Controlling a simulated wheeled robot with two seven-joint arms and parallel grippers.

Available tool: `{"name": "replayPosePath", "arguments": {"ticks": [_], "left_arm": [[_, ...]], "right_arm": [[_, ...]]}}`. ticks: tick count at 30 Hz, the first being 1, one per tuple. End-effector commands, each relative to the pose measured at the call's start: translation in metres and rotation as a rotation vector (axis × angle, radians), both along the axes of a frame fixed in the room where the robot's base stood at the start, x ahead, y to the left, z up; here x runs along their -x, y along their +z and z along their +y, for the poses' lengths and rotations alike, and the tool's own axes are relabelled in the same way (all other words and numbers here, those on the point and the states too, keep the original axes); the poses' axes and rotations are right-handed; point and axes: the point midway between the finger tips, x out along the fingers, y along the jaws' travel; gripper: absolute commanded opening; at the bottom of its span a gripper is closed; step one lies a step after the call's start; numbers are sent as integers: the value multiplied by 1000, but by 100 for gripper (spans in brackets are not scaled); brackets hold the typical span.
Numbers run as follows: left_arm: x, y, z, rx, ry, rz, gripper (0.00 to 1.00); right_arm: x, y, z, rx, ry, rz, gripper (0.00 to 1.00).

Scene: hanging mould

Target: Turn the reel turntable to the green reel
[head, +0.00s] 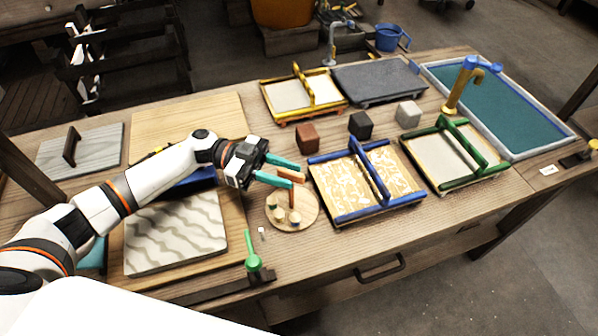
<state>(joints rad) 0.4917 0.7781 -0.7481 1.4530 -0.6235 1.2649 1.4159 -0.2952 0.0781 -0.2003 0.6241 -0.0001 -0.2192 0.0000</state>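The reel turntable (307,218) is a round pale wooden disc at the middle of the bench. A reddish-brown upright post (293,197) rises from it, and an orange-brown bar (291,173) shows above. Several small pale reels (279,214) stand on its front left part; I cannot make out a clearly green one. My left gripper (301,173) reaches over the turntable's far side from the left. Its two teal fingers lie on either side of the bar. Whether they press on it I cannot tell. My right gripper is not in view.
A green-knobbed lever (253,262) stands in front of the turntable. A blue-framed mould (367,213) sits close on its right, and a wavy-patterned slab (175,235) lies on its left. Brown (307,139), black (360,126) and grey (408,113) blocks stand behind.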

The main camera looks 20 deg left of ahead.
Motion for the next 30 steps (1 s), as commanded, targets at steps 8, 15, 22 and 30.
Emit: {"name": "replayPosePath", "arguments": {"ticks": [8,15,22,30], "left_arm": [[3,2,-32,0,0,-1,33],[3,1,-35,-1,2,-1,33],[3,1,-35,-1,2,-1,11],[3,1,-35,-1,4,-1,0]], "right_arm": [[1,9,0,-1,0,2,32],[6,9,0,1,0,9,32],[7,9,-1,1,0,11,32],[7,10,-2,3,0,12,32]]}}
